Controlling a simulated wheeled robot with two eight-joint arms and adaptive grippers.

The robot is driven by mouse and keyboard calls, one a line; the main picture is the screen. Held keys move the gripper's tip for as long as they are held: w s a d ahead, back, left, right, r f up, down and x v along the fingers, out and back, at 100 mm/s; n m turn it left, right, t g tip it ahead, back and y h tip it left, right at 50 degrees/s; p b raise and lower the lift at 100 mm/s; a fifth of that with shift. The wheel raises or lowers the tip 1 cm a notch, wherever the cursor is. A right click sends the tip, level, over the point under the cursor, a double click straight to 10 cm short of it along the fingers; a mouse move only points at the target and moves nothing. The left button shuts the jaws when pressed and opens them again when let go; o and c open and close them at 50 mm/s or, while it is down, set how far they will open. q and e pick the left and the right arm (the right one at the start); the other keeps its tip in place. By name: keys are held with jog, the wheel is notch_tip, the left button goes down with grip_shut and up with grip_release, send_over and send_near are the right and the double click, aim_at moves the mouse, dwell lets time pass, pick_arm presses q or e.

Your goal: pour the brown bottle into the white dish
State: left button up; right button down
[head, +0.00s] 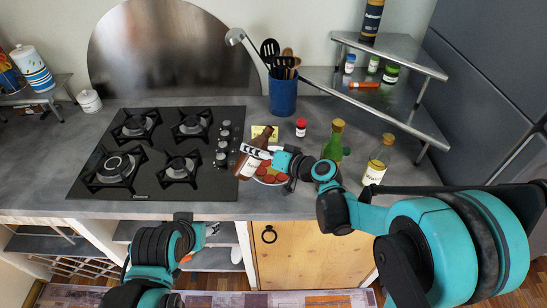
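The brown bottle (246,165) with a white label is in the middle of the head view, at the right edge of the stove. It leans, with its neck up and to the right. My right gripper (257,152) reaches in from the right and is shut on the brown bottle. A pale dish (262,182) with reddish pieces in it sits just right of the bottle's lower part, partly hidden under my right gripper. My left gripper (211,231) is low, in front of the counter's edge and apart from these things; its fingers are too small to read.
A black gas stove (150,190) lies to the left. A green bottle (333,146) and a clear yellowish bottle (378,160) stand right of the gripper. A red-capped jar (301,128), a yellow item (259,133) and a blue utensil holder (283,97) stand behind. A corner shelf (400,100) is at the back right.

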notch_tip(320, 180, up, 2)
jog(key=shift+r+n+p, duration=0.1)
jog(key=shift+n+p, duration=0.2)
jog(key=shift+p, duration=0.25)
jog(key=shift+s+a+n+h, duration=0.1)
jog(key=shift+a+n+h, duration=0.15)
jog(key=shift+n+h, duration=0.3)
jog(key=shift+s+a+n+t+h, duration=0.2)
jog(key=shift+n+t+h, duration=0.45)
jog(key=shift+n, duration=0.4)
pick_arm(q)
jog(key=shift+r, duration=1.1)
pick_arm(e)
jog(key=shift+w+f+n+h, duration=0.1)
jog(key=shift+f+n+h, duration=0.3)
jog(key=shift+n, duration=0.5)
jog(key=shift+r, duration=0.1)
